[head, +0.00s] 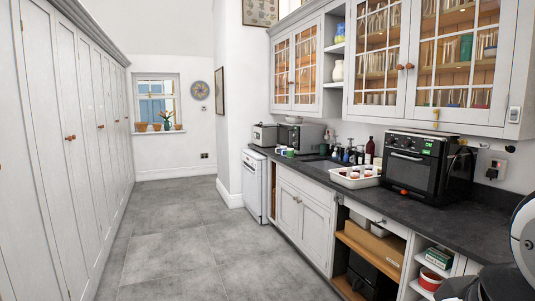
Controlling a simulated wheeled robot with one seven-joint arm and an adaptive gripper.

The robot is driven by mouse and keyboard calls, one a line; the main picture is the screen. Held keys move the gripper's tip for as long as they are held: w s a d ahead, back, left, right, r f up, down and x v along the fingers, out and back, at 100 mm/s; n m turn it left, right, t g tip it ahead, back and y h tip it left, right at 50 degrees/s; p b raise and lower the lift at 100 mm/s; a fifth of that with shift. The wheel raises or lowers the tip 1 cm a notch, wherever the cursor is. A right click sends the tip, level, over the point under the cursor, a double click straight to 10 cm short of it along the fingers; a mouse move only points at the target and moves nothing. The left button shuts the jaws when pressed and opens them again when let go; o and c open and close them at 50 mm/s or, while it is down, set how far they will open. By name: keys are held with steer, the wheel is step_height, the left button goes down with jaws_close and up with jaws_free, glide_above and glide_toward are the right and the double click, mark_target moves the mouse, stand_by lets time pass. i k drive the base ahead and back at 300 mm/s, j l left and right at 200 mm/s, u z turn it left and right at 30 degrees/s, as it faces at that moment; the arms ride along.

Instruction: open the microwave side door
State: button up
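A black boxy appliance with a glass door (407,175) stands on the dark counter at the right. It looks like a microwave or small oven. Its front faces left, with a bar handle (407,156) across the top of the door and knobs above. The door looks shut. A second, silver-and-dark microwave-like box (301,137) stands farther back on the counter; its door state is too small to tell. My gripper is not in view; only white and black parts, likely my own arm, show at the bottom right edge.
A white tray (354,181) with jars stands just left of the black appliance. Bottles (369,151) stand behind the tray. Glazed wall cabinets (455,60) hang above the counter (440,207). Open shelves are below. The grey floor (190,240) is clear.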

mark_target(317, 21)
steer(key=i+j+u, duration=0.35)
steer(key=i, duration=0.5)
steer(key=i+u, duration=0.3)
steer(key=i, duration=2.4)
steer(key=i+z, duration=0.1)
steer(key=i, duration=0.85)
steer(key=i+j+z, duration=0.1)
steer(key=i, duration=0.85)
steer(key=i+z, duration=0.2)
steer(key=i, duration=0.75)
steer(key=i+j+z, duration=0.1)
steer(key=i+z, duration=0.15)
steer(key=i, duration=0.7)
